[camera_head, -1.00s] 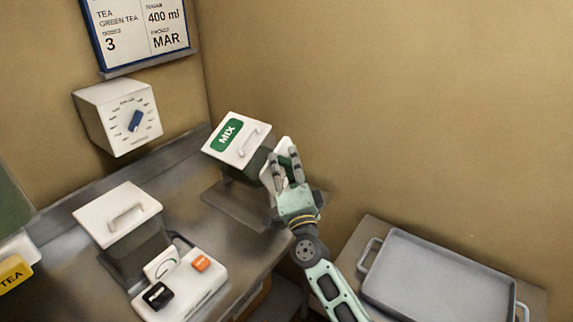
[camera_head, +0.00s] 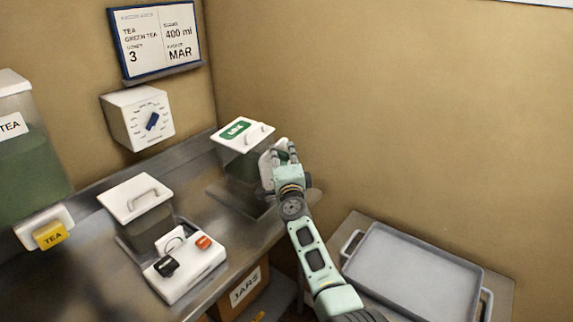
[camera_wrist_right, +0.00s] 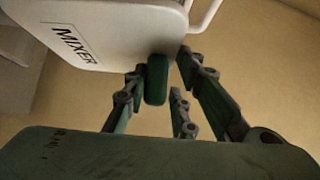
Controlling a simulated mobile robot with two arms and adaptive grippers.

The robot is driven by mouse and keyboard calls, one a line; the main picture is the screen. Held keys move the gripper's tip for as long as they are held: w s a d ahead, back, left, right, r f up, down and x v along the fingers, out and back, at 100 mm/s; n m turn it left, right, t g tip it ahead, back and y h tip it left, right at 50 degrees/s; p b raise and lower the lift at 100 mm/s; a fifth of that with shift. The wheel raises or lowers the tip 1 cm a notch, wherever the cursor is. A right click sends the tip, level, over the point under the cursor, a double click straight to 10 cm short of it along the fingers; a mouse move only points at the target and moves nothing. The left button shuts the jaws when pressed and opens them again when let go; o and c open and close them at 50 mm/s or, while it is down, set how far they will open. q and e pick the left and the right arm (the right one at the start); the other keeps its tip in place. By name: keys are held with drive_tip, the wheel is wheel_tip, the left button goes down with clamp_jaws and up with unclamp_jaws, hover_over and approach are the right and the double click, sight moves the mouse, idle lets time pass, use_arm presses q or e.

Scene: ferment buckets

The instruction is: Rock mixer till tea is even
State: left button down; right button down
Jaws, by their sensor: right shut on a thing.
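The mixer's white panel shows at the right side of a clear tub (camera_head: 238,168). This tub has a white lid (camera_head: 243,135) with a green label and stands at the back of the counter. In the right wrist view the panel (camera_wrist_right: 110,30) reads MIXER, and a green lever (camera_wrist_right: 156,80) sticks out below it. My right gripper (camera_head: 286,153) is at that panel, with its fingers around the green lever and shut on it. The tub's contents look dark, and I cannot tell how even the tea is. My left gripper is out of view.
A second lidded tub (camera_head: 140,215) stands in front on the counter, beside a white switch box (camera_head: 190,272) with black and orange switches. A TEA dispenser (camera_head: 30,170) is at left. A dial box (camera_head: 138,117) hangs on the wall. A grey tray (camera_head: 410,280) lies at right.

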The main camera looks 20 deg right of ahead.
drive_tip(key=shift+d+m+g+p, duration=0.35)
drive_tip(key=shift+m+g+p, duration=0.15)
drive_tip(key=shift+p, duration=0.7)
drive_tip(key=shift+w+d+f+p, duration=0.1)
drive_tip(key=shift+w+f+p, duration=0.1)
drive_tip(key=shift+p, duration=0.15)
drive_tip(key=shift+f, duration=0.1)
drive_tip(key=shift+s, duration=0.1)
drive_tip(key=c, duration=1.7)
unclamp_jaws()
drive_tip(key=shift+f, duration=0.1)
drive_tip(key=shift+c, duration=0.2)
drive_tip(key=shift+o, duration=0.6)
drive_tip(key=shift+d, duration=0.1)
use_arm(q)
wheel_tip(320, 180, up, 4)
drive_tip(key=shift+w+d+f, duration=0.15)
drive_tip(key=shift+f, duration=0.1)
